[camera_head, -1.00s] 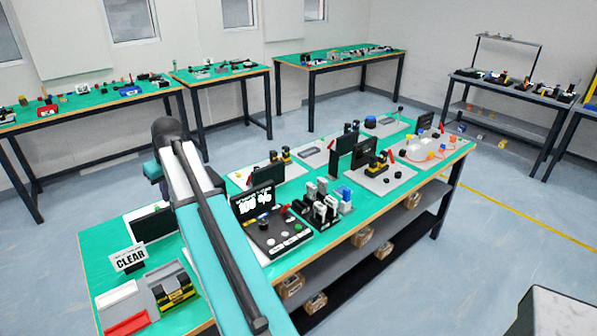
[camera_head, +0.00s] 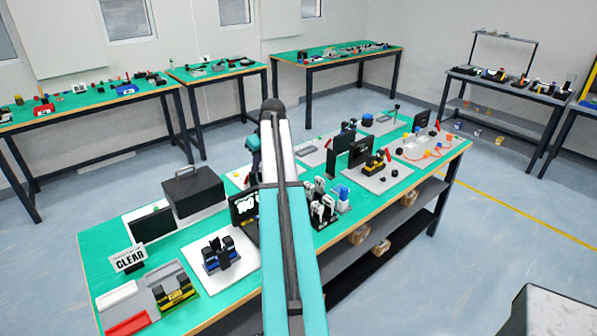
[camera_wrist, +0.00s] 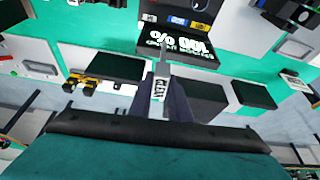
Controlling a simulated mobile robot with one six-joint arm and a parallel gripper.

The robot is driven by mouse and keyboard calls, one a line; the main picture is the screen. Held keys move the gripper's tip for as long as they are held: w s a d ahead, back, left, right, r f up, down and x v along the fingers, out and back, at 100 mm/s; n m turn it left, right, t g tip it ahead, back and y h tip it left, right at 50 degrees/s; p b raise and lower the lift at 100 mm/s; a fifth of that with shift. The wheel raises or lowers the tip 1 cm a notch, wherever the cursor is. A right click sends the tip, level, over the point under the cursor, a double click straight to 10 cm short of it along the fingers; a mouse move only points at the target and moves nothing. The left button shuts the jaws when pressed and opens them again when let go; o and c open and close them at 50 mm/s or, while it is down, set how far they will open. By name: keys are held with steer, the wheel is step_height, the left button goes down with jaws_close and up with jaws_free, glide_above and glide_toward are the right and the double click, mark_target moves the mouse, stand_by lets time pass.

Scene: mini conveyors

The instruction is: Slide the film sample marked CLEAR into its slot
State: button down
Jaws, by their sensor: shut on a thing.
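In the wrist view, my gripper (camera_wrist: 160,88) is shut on a thin, light film sample (camera_wrist: 159,90) whose label reads CLEAR. The sample stands out between the two dark fingers, held in the air. Beyond its tip is a dark display (camera_wrist: 178,46) reading 100 %, upside down in this view. The display belongs to a dark console (camera_wrist: 178,8) with white, blue and yellow marks. The sample appears apart from the console. In the head view the display (camera_head: 242,208) is partly behind my arm, and my gripper is hidden. I cannot make out the slot.
A CLEAR sign (camera_head: 129,259) stands at the bench's left end, near a yellow-and-black block (camera_head: 174,291). A dark case (camera_head: 193,192) and a white plate with black parts (camera_head: 220,253) stand left of my arm. Dark upright panels (camera_head: 360,149) stand to its right.

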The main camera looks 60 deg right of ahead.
steer(key=s+d+f, duration=0.6)
steer(key=s+d, duration=0.3)
steer(key=d, duration=0.1)
steer(key=shift+s+d+m, duration=0.2)
steer(key=shift+d+m, duration=0.2)
steer(key=shift+f, duration=0.2)
steer(key=shift+f+b, duration=1.1)
steer(key=shift+f, duration=1.15)
steer(key=shift+a+f+b, duration=0.1)
steer(key=shift+f+b, duration=0.95)
steer(key=shift+f, duration=1)
steer(key=c, duration=1.6)
jaws_free()
